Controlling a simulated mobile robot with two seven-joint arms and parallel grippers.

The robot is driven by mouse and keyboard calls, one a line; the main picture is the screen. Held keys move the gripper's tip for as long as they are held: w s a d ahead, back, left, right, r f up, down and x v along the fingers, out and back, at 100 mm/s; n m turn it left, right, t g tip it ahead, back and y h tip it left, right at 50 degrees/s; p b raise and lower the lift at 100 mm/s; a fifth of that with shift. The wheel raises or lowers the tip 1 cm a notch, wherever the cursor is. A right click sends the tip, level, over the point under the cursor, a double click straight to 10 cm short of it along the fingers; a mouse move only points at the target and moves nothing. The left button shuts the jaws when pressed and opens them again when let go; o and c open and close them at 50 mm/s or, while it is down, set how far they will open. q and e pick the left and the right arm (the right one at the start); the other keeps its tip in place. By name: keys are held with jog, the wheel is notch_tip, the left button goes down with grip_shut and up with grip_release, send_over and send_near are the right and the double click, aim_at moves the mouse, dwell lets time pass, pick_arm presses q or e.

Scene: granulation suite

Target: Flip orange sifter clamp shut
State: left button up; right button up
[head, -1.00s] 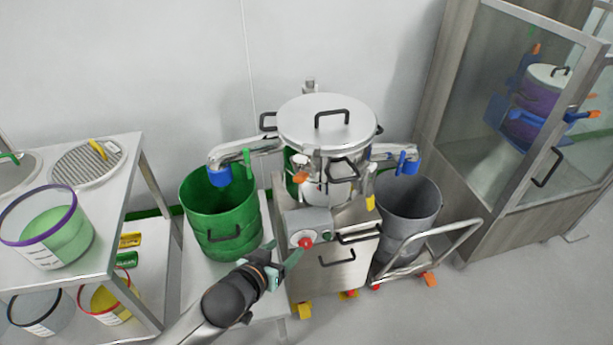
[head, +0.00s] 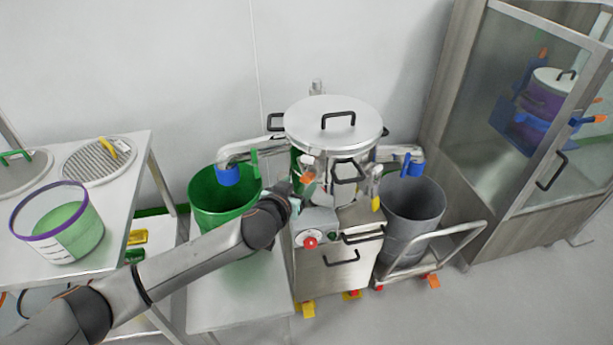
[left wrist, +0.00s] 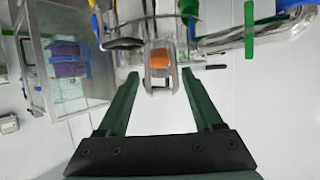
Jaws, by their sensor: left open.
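The steel sifter (head: 333,118) has a round lid with a black handle and stands on a cabinet-like base. Its orange clamp (head: 308,176) is on the front side, just under the lid rim. In the left wrist view, the orange clamp (left wrist: 159,59) sits between metal side plates, ahead of the fingertips and roughly centred between them. My left gripper (left wrist: 162,82) is open, with its two green fingers apart and nothing between them. In the head view, the left gripper (head: 297,200) is right by the clamp and partly hidden by my wrist. My right gripper is not in view.
A green bin (head: 215,196) stands left of the sifter and a grey bin (head: 412,215) right of it on a trolley. A red button (head: 310,243) is below the clamp. A steel table (head: 40,262) is at left, a glass-fronted cabinet (head: 500,110) at right.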

aim_at(304, 179)
pick_arm(q)
jog(key=shift+x, duration=3.3)
jog(key=shift+c, duration=0.3)
grip_shut()
